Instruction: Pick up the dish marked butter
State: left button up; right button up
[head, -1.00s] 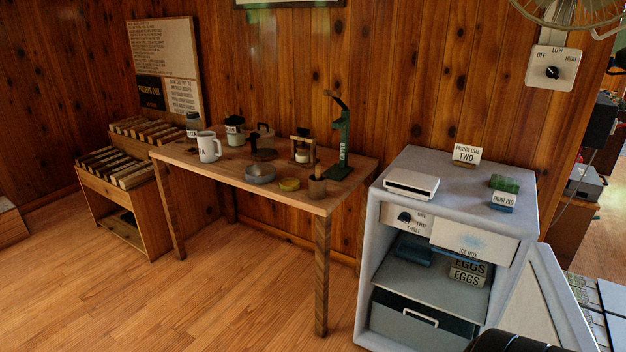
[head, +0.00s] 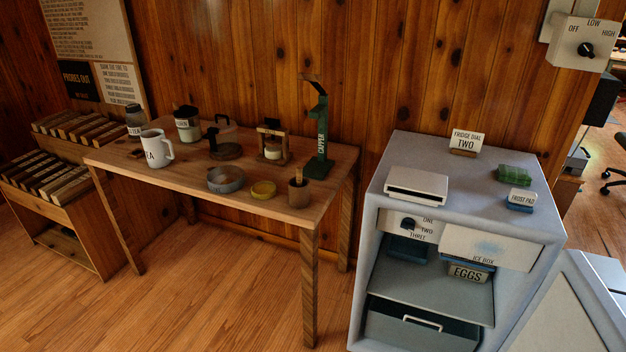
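No label reading butter can be made out. A dark blue dish or box (head: 407,249) sits at the back left of the open fridge's (head: 372,262) shelf, under the dial; any marking on it is unreadable. A container marked EGGS (head: 468,273) stands to its right on the same shelf, with a blue item partly hidden behind it. A white, flat box with a dark front edge (head: 417,184) lies on the fridge top, with no readable label. Neither of my grippers is in view.
The fridge door (head: 570,315) hangs open at the lower right. A drawer (head: 418,326) fills the fridge's bottom. A wooden table (head: 215,172) with a mug (head: 157,149), a green capper (head: 319,140) and jars stands to the left. Floor in front of the table is clear.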

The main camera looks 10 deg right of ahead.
aim_at(263, 190)
jog(key=i+l+z, duration=0.1)
jog(key=i+z, duration=0.15)
jog(key=i, duration=0.2)
jog(key=i+z, duration=0.3)
jog(key=i, duration=0.2)
